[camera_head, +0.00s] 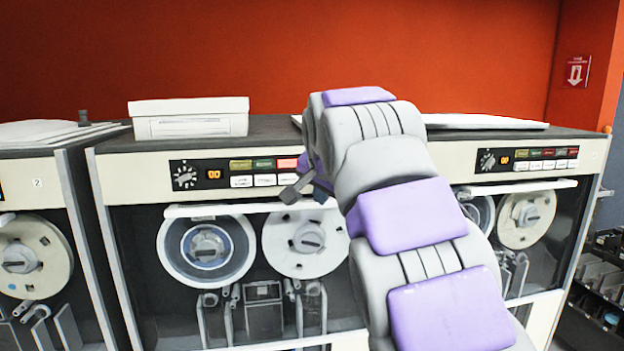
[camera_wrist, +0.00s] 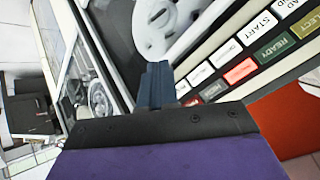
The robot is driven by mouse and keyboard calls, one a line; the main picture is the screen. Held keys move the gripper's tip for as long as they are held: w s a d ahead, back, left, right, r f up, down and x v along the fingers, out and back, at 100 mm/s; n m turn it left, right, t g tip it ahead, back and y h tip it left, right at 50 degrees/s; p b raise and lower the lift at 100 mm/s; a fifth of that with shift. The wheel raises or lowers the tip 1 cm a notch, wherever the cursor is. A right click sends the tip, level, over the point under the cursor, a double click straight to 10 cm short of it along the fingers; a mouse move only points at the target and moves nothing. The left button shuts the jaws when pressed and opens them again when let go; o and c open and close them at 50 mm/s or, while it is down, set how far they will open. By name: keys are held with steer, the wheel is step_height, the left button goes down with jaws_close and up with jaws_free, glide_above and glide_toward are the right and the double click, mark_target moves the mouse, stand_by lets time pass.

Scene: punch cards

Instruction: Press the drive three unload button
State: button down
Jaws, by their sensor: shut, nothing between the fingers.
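My gripper (camera_head: 291,194) is shut and empty, at the right end of the middle drive's control panel (camera_head: 222,173). In the wrist view the dark closed fingers (camera_wrist: 155,82) point past the white end of the button row. The panel has a coloured upper row and a white lower row of buttons. In the wrist view I read a white START button (camera_wrist: 257,27) and a green READY indicator (camera_wrist: 274,48). Smaller white buttons (camera_wrist: 200,73) closer to the fingers have lettering too blurred to read, so I cannot tell which is unload. Contact is not clear.
A left drive marked 2 (camera_head: 38,183) and a right drive with its own panel (camera_head: 527,159) flank the middle drive. Tape reels (camera_head: 305,243) sit below the panel behind a pale ledge. A white box (camera_head: 190,118) rests on top. My arm hides part of the middle.

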steer(key=w+a+p, duration=0.2)
steer(key=w+p, duration=0.4)
steer(key=w, duration=0.2)
steer(key=shift+a, duration=0.3)
steer(key=shift+w, duration=0.1)
stand_by(0.6)
steer(key=shift+w+r+p, duration=0.15)
steer(key=shift+w+p, duration=0.1)
steer(key=shift+p, duration=0.35)
stand_by(0.7)
